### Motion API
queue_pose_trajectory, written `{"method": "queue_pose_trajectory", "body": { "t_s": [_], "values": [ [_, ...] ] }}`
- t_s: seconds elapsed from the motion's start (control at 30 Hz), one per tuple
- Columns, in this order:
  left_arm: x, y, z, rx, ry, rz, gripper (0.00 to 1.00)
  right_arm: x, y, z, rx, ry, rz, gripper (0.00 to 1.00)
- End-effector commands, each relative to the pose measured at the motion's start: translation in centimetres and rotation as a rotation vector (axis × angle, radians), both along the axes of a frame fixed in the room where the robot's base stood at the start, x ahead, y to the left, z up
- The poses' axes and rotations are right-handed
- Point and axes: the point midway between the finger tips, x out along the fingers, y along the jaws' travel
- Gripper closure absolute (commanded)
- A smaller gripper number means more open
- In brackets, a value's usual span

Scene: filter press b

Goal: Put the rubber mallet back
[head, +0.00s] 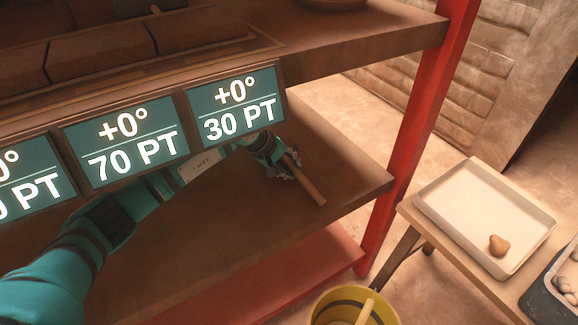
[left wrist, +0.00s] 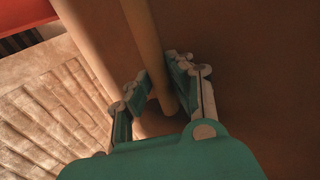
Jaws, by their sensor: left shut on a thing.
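My left gripper (head: 277,165) reaches in over the middle shelf of the rack, below the sign panels. It is shut on a wooden handle (head: 308,187), which points down and to the right over the shelf. The handle, likely the rubber mallet's, also shows in the left wrist view (left wrist: 143,35), running between the two fingers of the gripper (left wrist: 155,75). No mallet head can be made out in either view. I cannot tell whether the handle touches the shelf. My right gripper is not in view.
Sign panels (head: 125,143) hang above my left arm. A red post (head: 428,110) bounds the brown shelf (head: 340,165) on the right. A yellow bucket (head: 335,300) stands below. A white tray (head: 450,225) with a brown lump (head: 498,245) and a dark bin (head: 545,295) are at right.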

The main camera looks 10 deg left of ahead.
Motion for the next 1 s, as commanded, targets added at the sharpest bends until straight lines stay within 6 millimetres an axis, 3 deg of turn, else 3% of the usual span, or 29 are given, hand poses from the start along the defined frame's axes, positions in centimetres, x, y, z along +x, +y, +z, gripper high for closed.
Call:
{"method": "queue_pose_trajectory", "body": {
  "t_s": [0.17,0.2,0.23,0.57,0.67,0.73,1.0],
  "values": [
    [0.1,0.0,0.2,-0.001,-0.003,0.000,1.00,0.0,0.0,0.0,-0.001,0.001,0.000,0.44],
    [0.0,0.0,0.0,0.000,0.001,-0.001,0.76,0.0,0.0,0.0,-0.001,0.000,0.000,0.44],
    [0.0,0.0,0.0,0.000,0.001,-0.001,0.72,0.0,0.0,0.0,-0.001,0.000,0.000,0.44],
    [-0.2,0.2,0.5,0.001,-0.001,0.001,0.71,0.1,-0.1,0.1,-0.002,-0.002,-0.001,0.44],
    [-0.6,0.8,1.6,0.001,-0.001,0.000,0.71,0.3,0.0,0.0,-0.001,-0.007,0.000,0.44],
    [-1.2,1.3,2.6,0.003,-0.003,0.000,0.71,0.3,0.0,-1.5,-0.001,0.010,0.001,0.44],
    [-2.8,2.8,5.7,0.001,-0.001,0.001,0.71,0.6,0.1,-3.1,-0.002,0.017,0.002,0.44]
  ]
}}
